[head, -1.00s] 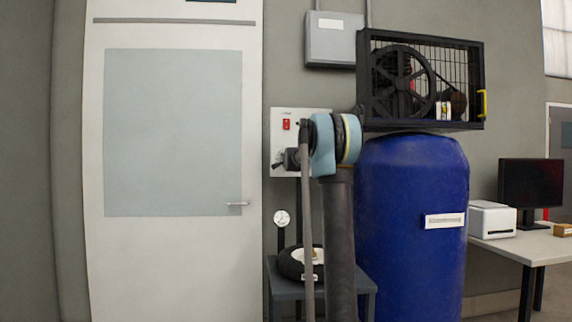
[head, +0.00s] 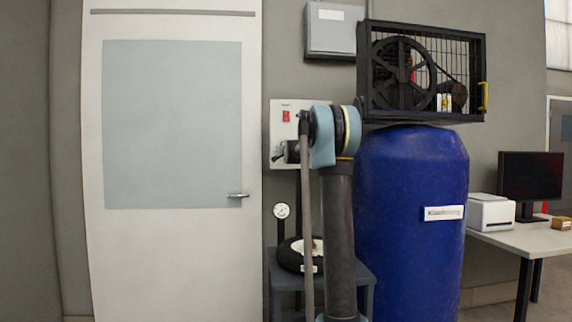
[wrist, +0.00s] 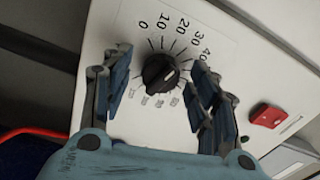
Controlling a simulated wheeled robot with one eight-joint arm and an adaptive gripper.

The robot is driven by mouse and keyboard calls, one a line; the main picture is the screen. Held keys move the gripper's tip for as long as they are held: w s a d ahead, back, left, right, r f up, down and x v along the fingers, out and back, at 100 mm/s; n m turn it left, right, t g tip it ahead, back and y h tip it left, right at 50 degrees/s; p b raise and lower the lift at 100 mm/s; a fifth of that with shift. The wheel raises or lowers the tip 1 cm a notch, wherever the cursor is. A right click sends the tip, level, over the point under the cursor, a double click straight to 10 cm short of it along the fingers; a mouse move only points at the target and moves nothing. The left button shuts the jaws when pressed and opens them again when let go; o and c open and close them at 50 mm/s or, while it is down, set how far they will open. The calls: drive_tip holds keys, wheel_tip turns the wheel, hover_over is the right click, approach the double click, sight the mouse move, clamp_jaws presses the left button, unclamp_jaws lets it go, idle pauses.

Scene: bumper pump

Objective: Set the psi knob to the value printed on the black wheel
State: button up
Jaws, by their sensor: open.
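The psi knob (wrist: 159,72) is black and round, on a white panel (wrist: 225,60) with a printed dial. The numbers 0, 10, 20, 30 and 40 are readable; others are behind the right finger or too small. A pale mark shows on the knob's face, but its exact reading is unclear. My gripper (wrist: 162,66) is open, one finger on each side of the knob, with gaps visible between. In the head view my gripper (head: 279,157) is at the panel (head: 277,126) and hides the knob. The black wheel (head: 289,257) lies on a small table; its white label (head: 315,268) is illegible.
A red switch (wrist: 267,115) is right of the dial on the panel. A gauge (head: 282,211) stands behind the wheel. A blue tank (head: 410,190) with a caged compressor (head: 420,75) on top is right of my arm. A door (head: 170,240) is at left.

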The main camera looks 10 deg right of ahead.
drive_tip(key=s+n, duration=1.4)
drive_tip(key=s, duration=0.4)
drive_tip(key=s+a+f+n+g+y, duration=0.2)
drive_tip(key=s+a+f+g, duration=0.1)
drive_tip(key=s+f, duration=1)
drive_tip(key=shift+a+n+g, duration=0.3)
drive_tip(key=shift+a+g, duration=0.1)
drive_tip(key=shift+g, duration=0.2)
idle(0.5)
